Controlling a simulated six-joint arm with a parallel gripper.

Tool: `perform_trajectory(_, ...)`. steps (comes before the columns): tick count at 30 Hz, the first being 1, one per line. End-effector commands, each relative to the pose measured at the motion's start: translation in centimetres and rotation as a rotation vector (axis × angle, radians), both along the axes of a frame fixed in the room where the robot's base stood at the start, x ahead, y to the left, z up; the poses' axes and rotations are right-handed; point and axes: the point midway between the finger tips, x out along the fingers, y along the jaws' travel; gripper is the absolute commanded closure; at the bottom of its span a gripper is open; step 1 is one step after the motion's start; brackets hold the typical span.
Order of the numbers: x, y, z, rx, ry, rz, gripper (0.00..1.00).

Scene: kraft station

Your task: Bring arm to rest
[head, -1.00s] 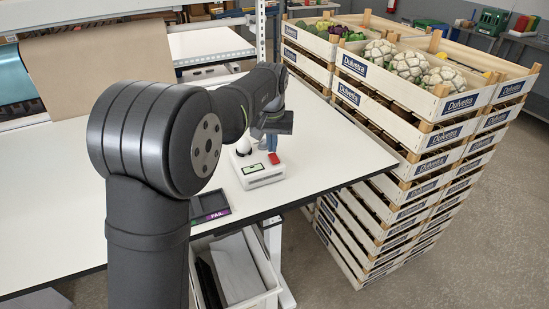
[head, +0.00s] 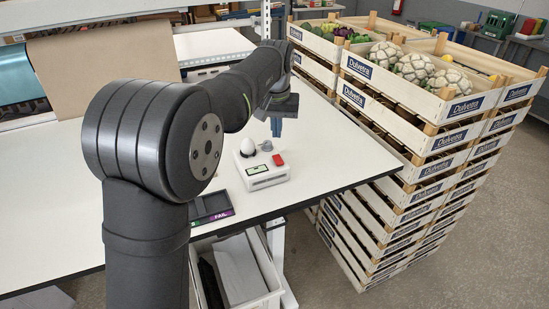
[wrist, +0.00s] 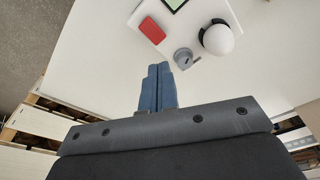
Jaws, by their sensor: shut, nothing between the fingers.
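My gripper (head: 276,127) is above the white table (head: 330,150), behind and slightly right of a small white device in the head view. In the wrist view its blue fingers (wrist: 157,88) are together with nothing between them. The white device (head: 262,178) has a red button (head: 278,160), a small green-edged display (head: 257,170) and a grey knob or disc (head: 265,145). A white egg-shaped object (head: 248,146) sits in a dark holder on it. The egg also shows in the wrist view (wrist: 218,40), apart from the fingers.
Stacked wooden crates (head: 415,150) with vegetables stand close along the table's right side. A dark panel reading FAIL (head: 211,208) lies at the front edge. A bin with grey contents (head: 240,270) is below. Brown paper (head: 100,65) hangs at the back left.

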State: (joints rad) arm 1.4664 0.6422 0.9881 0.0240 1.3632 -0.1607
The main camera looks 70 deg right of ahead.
Motion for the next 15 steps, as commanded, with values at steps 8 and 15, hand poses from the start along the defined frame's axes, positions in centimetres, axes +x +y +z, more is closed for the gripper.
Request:
perform_trajectory(8,0.0,0.0,-2.4,0.003,0.001,0.000,1.00)
perform_trajectory(15,0.0,0.0,-5.6,0.002,0.001,0.000,1.00)
